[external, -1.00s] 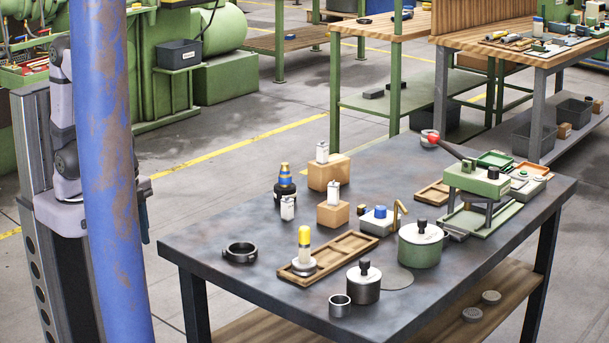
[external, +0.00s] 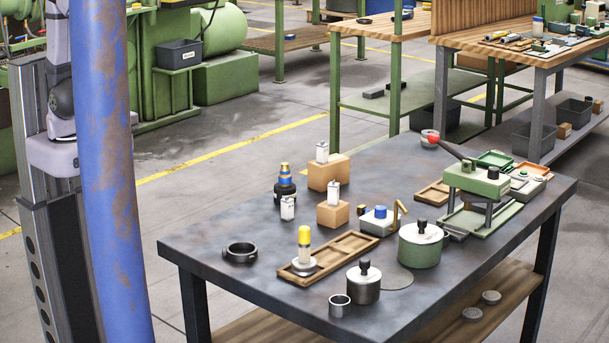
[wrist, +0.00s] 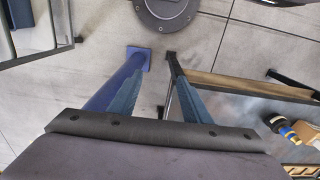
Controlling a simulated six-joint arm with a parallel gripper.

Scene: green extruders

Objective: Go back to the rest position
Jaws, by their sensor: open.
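My gripper (wrist: 155,88) shows in the wrist view with its two blue-grey fingers apart and nothing between them. It is above open floor beside the dark worktable (external: 205,255), whose edge also shows at the right of the wrist view (wrist: 232,105). In the external view my arm stands at the far left, mostly behind a blue rusty post (external: 105,190). The gripper itself cannot be made out there.
The worktable holds a wooden tray (external: 335,259), a green pot (external: 420,250), a green press (external: 478,182), a black ring (external: 240,252) and a dark bottle (external: 285,188). The blue post stands close to my arm. Floor (external: 235,120) behind the table is clear.

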